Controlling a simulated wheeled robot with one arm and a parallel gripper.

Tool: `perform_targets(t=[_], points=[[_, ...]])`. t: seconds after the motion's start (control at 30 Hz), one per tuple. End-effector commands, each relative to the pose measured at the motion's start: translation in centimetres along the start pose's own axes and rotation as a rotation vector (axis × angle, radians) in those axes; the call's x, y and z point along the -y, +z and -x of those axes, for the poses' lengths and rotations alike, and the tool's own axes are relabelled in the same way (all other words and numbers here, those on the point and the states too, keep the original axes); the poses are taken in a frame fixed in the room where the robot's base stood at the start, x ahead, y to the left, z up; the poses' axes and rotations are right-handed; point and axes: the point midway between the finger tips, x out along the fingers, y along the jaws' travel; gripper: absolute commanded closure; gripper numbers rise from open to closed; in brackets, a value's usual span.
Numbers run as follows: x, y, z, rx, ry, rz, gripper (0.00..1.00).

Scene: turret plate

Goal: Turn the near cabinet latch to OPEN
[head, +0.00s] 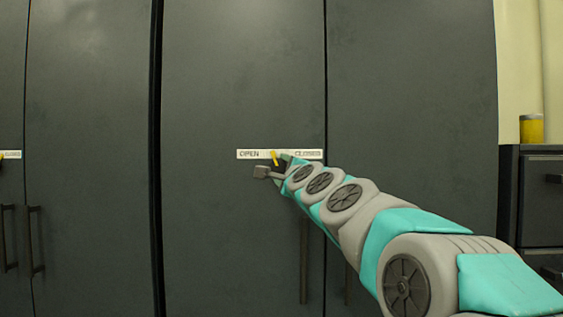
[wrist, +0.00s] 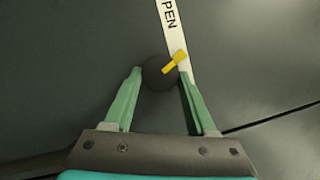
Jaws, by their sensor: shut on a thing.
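The near latch is a dark round knob (wrist: 158,75) with a yellow pointer (wrist: 175,62) on the cabinet door (head: 230,80). In the head view the yellow pointer (head: 275,158) stands close to upright, leaning slightly left, between the words OPEN and CLOSED. The white label strip (head: 249,154) has OPEN at its left and CLOSED at its right. In the wrist view the strip (wrist: 170,20) shows only part of OPEN. My gripper (wrist: 160,76) is shut on the knob, one green finger on each side. In the head view my gripper (head: 272,170) partly hides the knob.
Vertical door handles (head: 304,260) hang below the label. Another cabinet (head: 85,100) with its own label (head: 12,154) stands at the left. A drawer unit (head: 540,190) with a yellow can (head: 531,128) stands at the right.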

Motion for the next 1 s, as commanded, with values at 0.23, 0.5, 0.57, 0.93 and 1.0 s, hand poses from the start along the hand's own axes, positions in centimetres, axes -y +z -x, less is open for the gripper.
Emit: perform_targets(t=[0.23, 0.5, 0.57, 0.93, 1.0], points=[[0.32, -0.20, -0.03, -0.005, 0.071, 0.180, 0.99], [0.28, -0.01, -0.03, -0.001, 0.123, 0.297, 0.99], [0.22, 0.05, -0.04, 0.000, 0.131, 0.311, 0.99], [0.29, 0.12, -0.04, 0.001, 0.143, 0.342, 0.99], [0.28, 0.12, -0.04, 0.001, 0.143, 0.342, 0.99]])
